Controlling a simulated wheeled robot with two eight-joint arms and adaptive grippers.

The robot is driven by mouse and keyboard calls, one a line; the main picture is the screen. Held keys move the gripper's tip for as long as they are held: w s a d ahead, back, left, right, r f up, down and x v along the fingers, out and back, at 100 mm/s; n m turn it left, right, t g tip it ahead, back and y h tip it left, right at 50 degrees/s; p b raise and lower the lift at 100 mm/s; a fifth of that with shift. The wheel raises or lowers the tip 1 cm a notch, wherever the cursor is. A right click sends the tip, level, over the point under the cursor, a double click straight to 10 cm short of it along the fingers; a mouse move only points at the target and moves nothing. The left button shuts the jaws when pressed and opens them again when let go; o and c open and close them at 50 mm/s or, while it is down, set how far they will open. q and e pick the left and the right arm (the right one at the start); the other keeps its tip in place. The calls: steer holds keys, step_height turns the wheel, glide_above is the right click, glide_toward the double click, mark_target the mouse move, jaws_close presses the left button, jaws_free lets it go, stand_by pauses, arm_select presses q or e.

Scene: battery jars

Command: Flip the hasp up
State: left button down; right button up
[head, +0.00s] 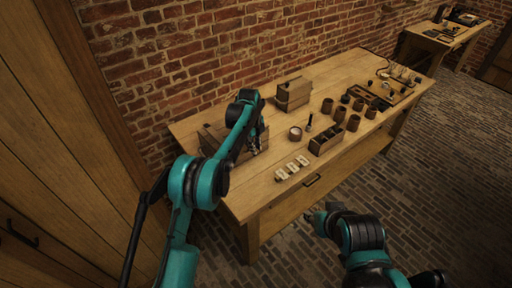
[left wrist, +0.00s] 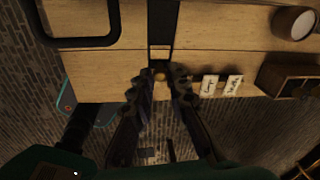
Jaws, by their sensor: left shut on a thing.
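A wooden chest (head: 216,139) stands at the left end of the table in the head view, partly hidden by my left arm. My left gripper (head: 254,149) is at its front right side. In the left wrist view, the two dark fingers of my left gripper (left wrist: 160,84) are closed around a small brass-coloured knob (left wrist: 160,74). The knob lies below a dark strip with a pale end piece (left wrist: 160,53); it may belong to the hasp, but the hasp's outline is unclear. My right arm is low in front of the table; its fingers cannot be made out.
White cards (head: 291,168) lie right of the left gripper on the table (head: 262,189). A round jar (head: 295,133), a small wooden box (head: 292,94), an open wooden box (head: 326,140) and several brown cups (head: 340,113) stand farther right. A brick wall runs behind.

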arm_select(q)
steer(key=c, duration=1.5)
jaws_free()
steer(key=shift+a, duration=0.1)
steer(key=shift+o, duration=0.2)
step_height(320, 180, up, 12)
steer(key=a, duration=0.1)
steer(key=shift+s, duration=0.15)
